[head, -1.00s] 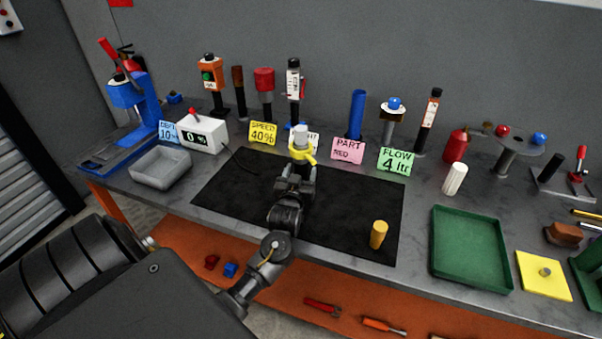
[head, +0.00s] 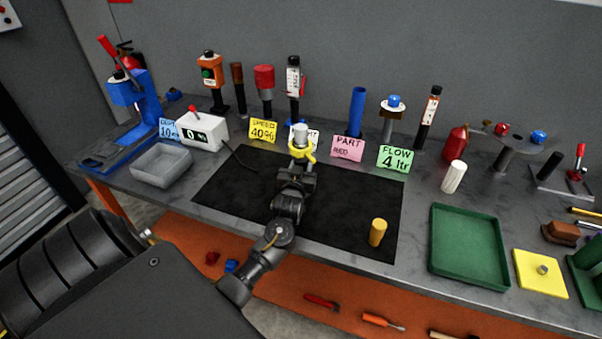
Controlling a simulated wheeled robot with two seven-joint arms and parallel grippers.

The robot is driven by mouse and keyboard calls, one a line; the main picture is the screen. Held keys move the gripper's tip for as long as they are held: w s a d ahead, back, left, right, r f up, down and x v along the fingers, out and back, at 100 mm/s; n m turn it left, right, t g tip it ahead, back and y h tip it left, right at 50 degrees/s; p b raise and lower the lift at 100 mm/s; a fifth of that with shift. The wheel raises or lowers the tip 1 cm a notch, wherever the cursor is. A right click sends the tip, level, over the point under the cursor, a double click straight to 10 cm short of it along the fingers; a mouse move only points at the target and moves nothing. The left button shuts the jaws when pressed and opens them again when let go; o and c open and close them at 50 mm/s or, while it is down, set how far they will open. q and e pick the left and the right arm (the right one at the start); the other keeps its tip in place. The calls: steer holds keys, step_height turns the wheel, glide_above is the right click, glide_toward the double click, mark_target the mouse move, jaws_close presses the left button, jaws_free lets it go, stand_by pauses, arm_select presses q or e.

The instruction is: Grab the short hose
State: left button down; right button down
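No thing is plainly a short hose. A thin black cord-like piece (head: 240,157) runs from beside the white display box onto the black mat. A blue upright tube (head: 356,110) stands at the back. My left gripper (head: 301,158) is over the back part of the mat, at a pale grey cylinder (head: 300,134) with a yellow curved piece (head: 302,152) around its lower part. The wrist hides the fingers, so I cannot tell whether they touch or grip it. My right gripper is out of view.
A yellow cylinder (head: 378,232) stands on the black mat (head: 335,215). A grey tray (head: 160,166) is left, a green tray (head: 468,247) right. The white display box (head: 201,131), sign cards and several upright tools line the back. The mat's front is mostly clear.

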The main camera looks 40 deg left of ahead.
mark_target(297, 149)
arm_select(q)
steer(key=shift+r, duration=0.2)
steer(key=shift+r+b, duration=0.3)
steer(key=shift+r, duration=0.2)
steer(key=shift+r+b, duration=0.4)
steer(key=shift+r, duration=0.5)
steer(key=s+r, duration=0.1)
steer(key=r, duration=0.1)
steer(key=s+d+r, duration=0.1)
steer(key=s, duration=0.1)
steer(key=s+r, duration=0.1)
steer(key=r, duration=0.1)
steer(key=shift+s+d+r, duration=0.2)
steer(key=shift+d+r, duration=0.1)
steer(key=shift+r, duration=0.05)
steer(key=s+d+r+b, duration=0.1)
steer(key=s+d+r, duration=0.2)
steer(key=s, duration=0.5)
steer(key=shift+s+r, duration=0.4)
steer(key=shift+r, duration=0.25)
